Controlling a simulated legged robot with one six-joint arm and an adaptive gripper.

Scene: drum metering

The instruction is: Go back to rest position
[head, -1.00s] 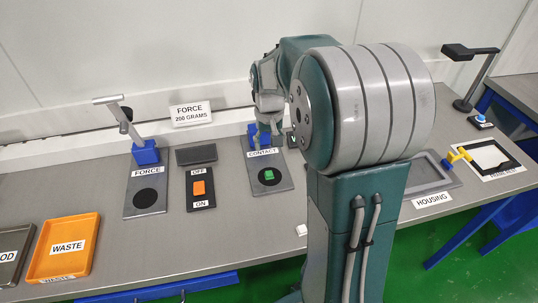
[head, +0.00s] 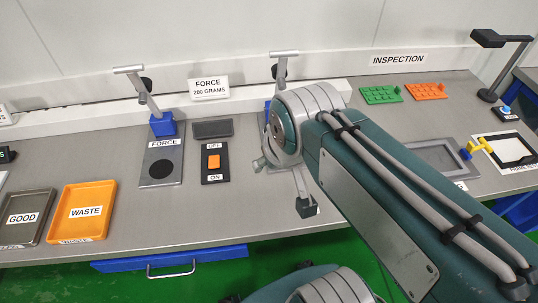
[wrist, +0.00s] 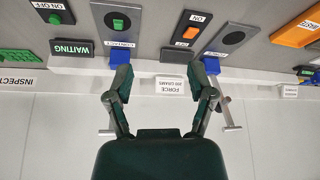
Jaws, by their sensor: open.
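My gripper (wrist: 166,78) is open and empty in the wrist view, its two dark green fingers spread apart. It faces the bench and wall, which appear upside down there. In the head view my arm reaches in from the lower right, and the gripper is mostly hidden behind it, with only a dark tip showing near the bench's front edge. A green piece (wrist: 119,23) lies on the CONTACT station (wrist: 104,34) in the wrist view. My arm covers that station in the head view.
The FORCE station (head: 163,162) and the switch (head: 215,162) stand left of my arm. A GOOD tray (head: 28,216) and an orange WASTE tray (head: 86,211) lie farther left. Green (head: 381,95) and orange (head: 427,90) racks stand at the back right. The bench between has free room.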

